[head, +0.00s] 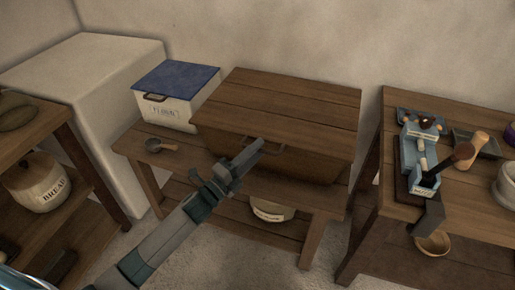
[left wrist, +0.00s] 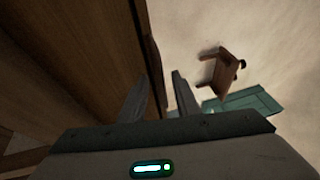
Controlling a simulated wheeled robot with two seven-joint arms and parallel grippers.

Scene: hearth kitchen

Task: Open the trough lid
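The wooden trough (head: 290,160) stands on a low wooden bench. Its flat plank lid (head: 295,100) lies level over the top, shut. A dark handle (head: 282,149) shows at the front, partly hidden behind my left gripper. My left gripper (head: 257,150) reaches in from the lower left and points at the trough's front, close to the handle. I cannot tell whether it touches. My right gripper is not in view.
A flour bin (head: 170,108) with a blue lid stands left of the trough, with a small scoop (head: 160,145) in front. A bowl (head: 270,211) sits on the shelf below. A cluttered table (head: 400,225) stands close on the right; a bread crock (head: 38,183) is at left.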

